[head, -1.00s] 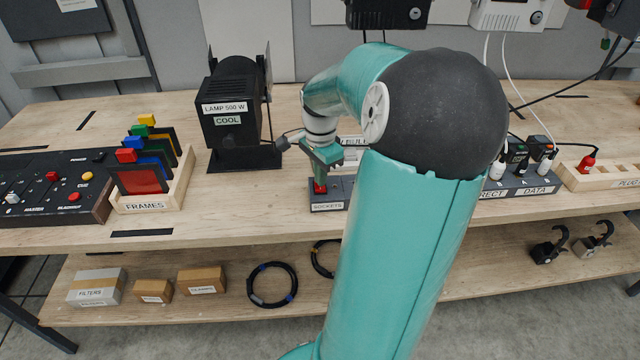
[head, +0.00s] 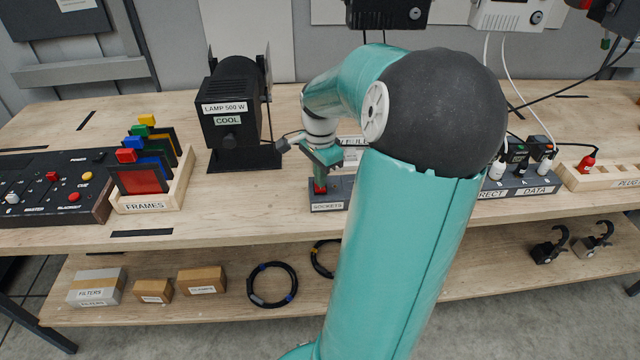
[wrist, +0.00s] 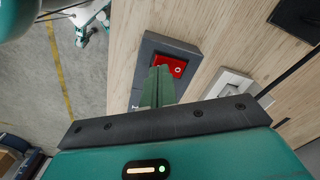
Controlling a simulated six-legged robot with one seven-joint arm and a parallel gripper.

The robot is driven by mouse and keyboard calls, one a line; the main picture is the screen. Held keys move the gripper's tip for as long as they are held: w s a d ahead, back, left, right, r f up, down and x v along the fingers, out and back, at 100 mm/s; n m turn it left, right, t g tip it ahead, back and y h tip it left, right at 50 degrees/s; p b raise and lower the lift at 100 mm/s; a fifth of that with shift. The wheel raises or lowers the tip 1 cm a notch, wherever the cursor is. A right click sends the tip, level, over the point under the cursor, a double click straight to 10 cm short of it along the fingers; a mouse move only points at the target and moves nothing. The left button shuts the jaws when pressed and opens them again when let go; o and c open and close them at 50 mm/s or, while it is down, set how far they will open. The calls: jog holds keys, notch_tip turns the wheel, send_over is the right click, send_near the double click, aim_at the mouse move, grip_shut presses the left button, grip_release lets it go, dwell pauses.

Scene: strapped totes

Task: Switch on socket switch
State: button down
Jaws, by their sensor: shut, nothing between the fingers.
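The socket block (head: 328,206) is a dark grey strip labelled SOCKETS at the front of the table, partly hidden behind my arm. Its red rocker switch (wrist: 172,66) shows in the wrist view with a white circle mark at its right end. The switch also shows as a bit of red in the head view (head: 320,188). My gripper (wrist: 158,72) is shut and empty, with its green fingers pointing down at the left part of the red switch. I cannot tell whether the fingertips touch it.
A black lamp (head: 232,115) labelled COOL stands behind and left. A frame rack (head: 180,185) and a control desk (head: 45,190) are further left. A light grey box (wrist: 232,88) lies beside the socket block. Plug strips (head: 530,188) stand at right.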

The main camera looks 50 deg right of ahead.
jog(key=shift+f, duration=0.75)
dwell(0.3)
jog(key=shift+r, duration=3.5)
jog(key=w+a+r+n+t+h, duration=0.1)
jog(key=w+a+r+n, duration=0.15)
jog(key=a+n, duration=0.6)
jog(key=w+a+r+n+t+h, duration=0.15)
jog(key=w+a+n, duration=0.25)
jog(key=a, duration=1)
jog(key=s+a+r+n+t+y, duration=0.1)
jog(key=s+a+n+t+y, duration=0.1)
jog(key=s+a+n, duration=0.7)
jog(key=a+t, duration=0.1)
jog(key=a, duration=0.3)
jog(key=shift+s+a+r, duration=0.15)
jog(key=shift+a+r, duration=0.05)
jog(key=shift+r, duration=0.1)
